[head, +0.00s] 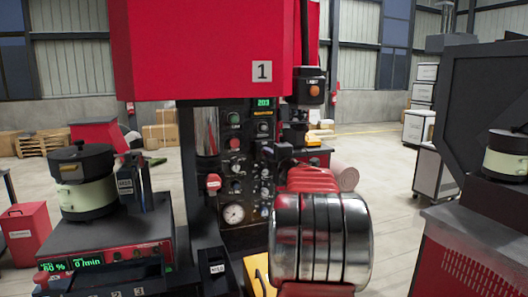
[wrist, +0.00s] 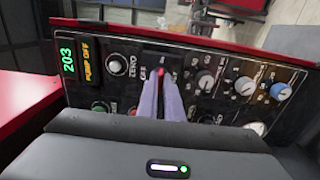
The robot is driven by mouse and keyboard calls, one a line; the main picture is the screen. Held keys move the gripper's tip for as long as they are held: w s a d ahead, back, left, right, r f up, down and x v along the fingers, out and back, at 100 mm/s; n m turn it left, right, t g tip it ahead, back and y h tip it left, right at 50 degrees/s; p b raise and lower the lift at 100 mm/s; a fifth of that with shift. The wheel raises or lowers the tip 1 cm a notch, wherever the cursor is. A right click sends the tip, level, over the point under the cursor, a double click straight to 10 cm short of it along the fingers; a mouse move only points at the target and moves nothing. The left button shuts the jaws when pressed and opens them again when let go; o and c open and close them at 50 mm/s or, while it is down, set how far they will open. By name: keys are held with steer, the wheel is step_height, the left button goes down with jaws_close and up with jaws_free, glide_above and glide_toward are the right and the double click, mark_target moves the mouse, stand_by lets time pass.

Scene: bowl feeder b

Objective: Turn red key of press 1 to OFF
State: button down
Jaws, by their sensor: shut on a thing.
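Press 1 (head: 215,45) is the red machine with a "1" plate, in the middle of the head view. Its dark control panel (wrist: 120,45) fills much of the wrist view, with a green "203" display and an amber "PUMP OFF" display. The red key (wrist: 161,71) shows as a small red spot between the tips of my gripper (wrist: 161,84). The jaws are shut on it and hide most of it, so I cannot tell its angle. Small lettering beside it is hard to read. In the head view my gripper (head: 278,151) is at the panel's right side.
Several knobs, including a white one (wrist: 244,85) and a blue-capped one (wrist: 281,91), sit close right of the key. The ZERO knob (wrist: 114,59) is to the left. A bowl feeder (head: 85,185) stands left of the press, and a dark machine (head: 480,130) right.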

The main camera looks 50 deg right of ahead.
steer(key=shift+f, duration=0.1)
steer(key=shift+n, duration=2.5)
